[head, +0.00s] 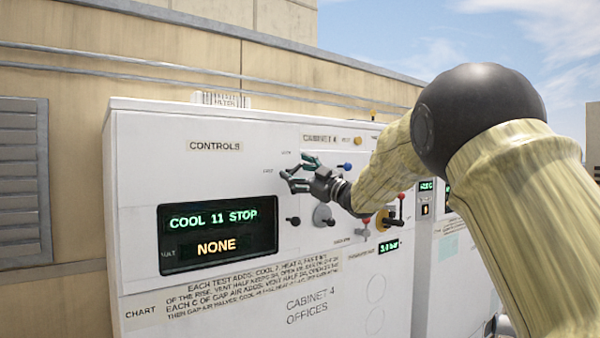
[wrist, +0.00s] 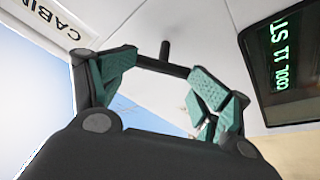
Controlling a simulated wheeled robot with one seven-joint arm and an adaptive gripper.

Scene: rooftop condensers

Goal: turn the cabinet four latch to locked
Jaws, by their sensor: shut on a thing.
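The cabinet four front (head: 235,150) is white, with a "CABINET 4" label (head: 320,138) at its top. My gripper (head: 293,177) is at the panel's upper middle, beside small labels too small to read surely. In the wrist view my gripper (wrist: 160,84) has its teal-padded fingers around a dark bar (wrist: 165,67) with a short dark stub (wrist: 165,48). It is shut on this bar, which appears to be the latch handle. In the head view the fingers mostly hide the latch, so its exact angle cannot be told.
A display (head: 217,231) reads "COOL 11 STOP" and "NONE". Close below my gripper are a black knob (head: 293,221) and a grey round knob (head: 323,215). A blue-tipped lever (head: 345,167) and a yellow-based handle (head: 386,222) are to the right. Free air lies before the panel's left part.

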